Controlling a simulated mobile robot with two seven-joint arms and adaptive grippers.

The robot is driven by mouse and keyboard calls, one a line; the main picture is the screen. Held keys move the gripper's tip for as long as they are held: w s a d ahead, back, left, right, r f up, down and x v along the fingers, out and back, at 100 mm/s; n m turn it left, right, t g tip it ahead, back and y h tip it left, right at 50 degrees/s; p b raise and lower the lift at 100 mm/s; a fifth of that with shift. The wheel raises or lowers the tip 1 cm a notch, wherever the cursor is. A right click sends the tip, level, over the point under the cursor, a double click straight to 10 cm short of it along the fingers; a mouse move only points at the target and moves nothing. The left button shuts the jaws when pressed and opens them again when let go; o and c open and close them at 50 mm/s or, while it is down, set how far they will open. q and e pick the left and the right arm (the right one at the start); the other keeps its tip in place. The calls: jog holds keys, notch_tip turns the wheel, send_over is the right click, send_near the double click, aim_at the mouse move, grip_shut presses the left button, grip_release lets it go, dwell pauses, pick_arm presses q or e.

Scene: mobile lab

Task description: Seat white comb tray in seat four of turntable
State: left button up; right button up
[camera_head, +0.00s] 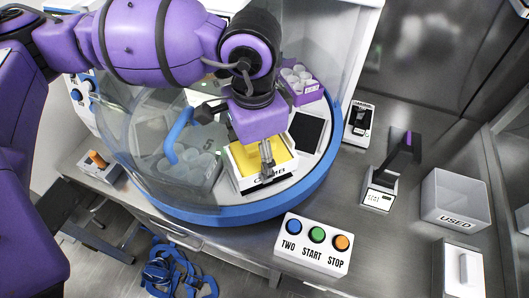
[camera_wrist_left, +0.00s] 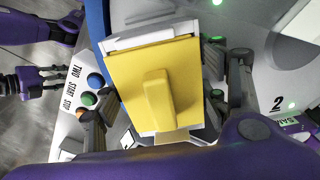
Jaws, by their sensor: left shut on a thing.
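The white comb tray (camera_head: 246,184) has a yellow top and a dark-lettered front label that I cannot fully read. It is at the front of the blue-rimmed turntable (camera_head: 282,202), inside the clear dome. My left gripper (camera_head: 267,155) reaches down over it and is shut on it. In the left wrist view the tray's yellow top (camera_wrist_left: 140,75) with a raised grip lies between my left gripper's fingers (camera_wrist_left: 165,100), its white edge at the top. I cannot tell whether the tray rests on the turntable or hangs just above it. No seat-four mark is readable.
A grey tube rack (camera_head: 190,170) stands left of the tray, a dark plate (camera_head: 307,132) to its right, a purple tube rack (camera_head: 300,86) behind. A button box (camera_head: 313,243) stands in front. A pipette stand (camera_head: 380,197) and a USED bin (camera_head: 455,198) are on the right.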

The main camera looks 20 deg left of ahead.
pick_arm(q)
jog(key=shift+f, duration=1.4)
jog(key=shift+f, duration=0.25)
jog(key=o, duration=1.2)
jog(key=shift+r, duration=0.1)
jog(key=shift+c, duration=0.2)
notch_tip(320, 180, up, 12)
jog(key=shift+r, duration=0.2)
